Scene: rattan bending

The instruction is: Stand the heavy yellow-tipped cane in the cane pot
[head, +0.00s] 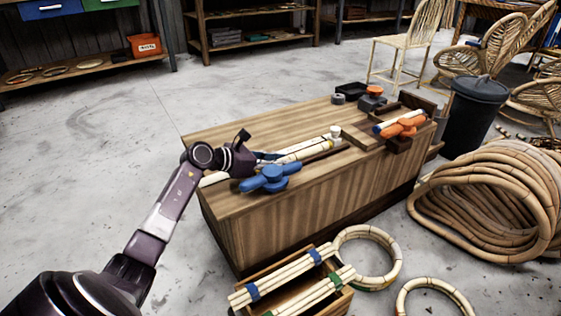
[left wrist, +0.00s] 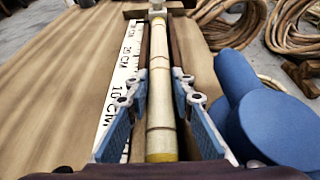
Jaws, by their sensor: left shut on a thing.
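The cane (left wrist: 160,110) is pale with dark node rings and a yellow tip at its near end in the left wrist view. In the head view it lies lengthwise along the workbench top (head: 225,135), and its pale length (head: 305,151) shows past my gripper. My left gripper (left wrist: 158,98) is shut on the cane, a finger on each side near the yellow-tipped end; it also shows in the head view (head: 264,156). The cane's far end reaches a small block. I cannot tell which thing is the cane pot. My right gripper is not in view.
A ruler (left wrist: 125,75) lies left of the cane, and a blue lobed object (head: 270,178) sits close beside my gripper. An orange lobed object (head: 400,128) is at the bench's far right. A lidded dark bin (head: 476,115) and rattan coils (head: 490,200) stand right of the bench.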

